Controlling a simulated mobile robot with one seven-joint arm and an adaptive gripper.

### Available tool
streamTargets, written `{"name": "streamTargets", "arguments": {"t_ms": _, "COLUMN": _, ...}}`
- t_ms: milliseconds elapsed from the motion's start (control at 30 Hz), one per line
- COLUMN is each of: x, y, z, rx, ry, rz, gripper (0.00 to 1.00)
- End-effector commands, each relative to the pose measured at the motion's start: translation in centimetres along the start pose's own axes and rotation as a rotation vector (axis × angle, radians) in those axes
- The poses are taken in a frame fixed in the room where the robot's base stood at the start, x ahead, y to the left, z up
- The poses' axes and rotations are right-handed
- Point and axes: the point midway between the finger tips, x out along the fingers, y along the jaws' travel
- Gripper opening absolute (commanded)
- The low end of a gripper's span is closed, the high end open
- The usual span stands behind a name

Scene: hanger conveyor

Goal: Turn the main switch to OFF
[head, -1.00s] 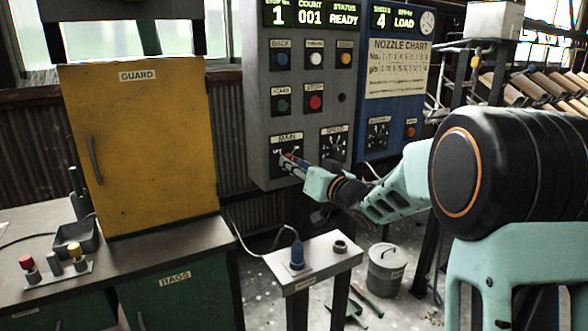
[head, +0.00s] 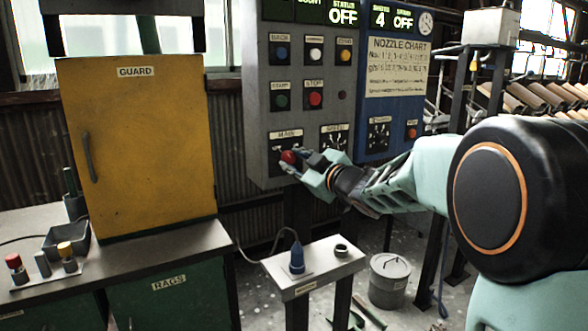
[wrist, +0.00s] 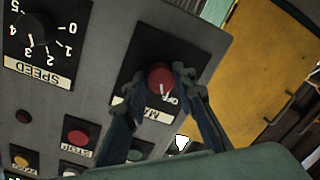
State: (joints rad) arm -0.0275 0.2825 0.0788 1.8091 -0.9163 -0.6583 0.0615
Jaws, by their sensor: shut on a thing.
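The main switch (head: 288,157) is a red knob on a dark plate labelled MAIN, low on the grey control panel (head: 262,118). In the wrist view the red knob (wrist: 160,80) shows between the fingers, with the OFF mark beside it. My gripper (head: 299,159) is at the knob from the right; in the wrist view my gripper (wrist: 166,84) is shut on it. The status display (head: 342,14) reads OFF. The part of the knob behind the fingers is hidden.
The speed dial (head: 334,139) is close to the right of the main switch. Push buttons, including the red stop button (head: 315,98), sit above. A small stand (head: 318,268) with a blue plug is below. The yellow guard cabinet (head: 140,140) stands left.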

Motion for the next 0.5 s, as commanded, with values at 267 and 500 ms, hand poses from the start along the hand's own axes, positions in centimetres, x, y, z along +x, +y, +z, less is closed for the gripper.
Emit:
{"name": "streamTargets", "arguments": {"t_ms": 267, "x": 0.00, "y": -0.11, "z": 0.14, "rx": -0.193, "ry": -0.010, "rz": 0.007, "gripper": 0.01}}
{"name": "streamTargets", "arguments": {"t_ms": 500, "x": 0.00, "y": -0.05, "z": 0.07, "rx": -0.283, "ry": -0.015, "rz": 0.010, "gripper": 0.01}}
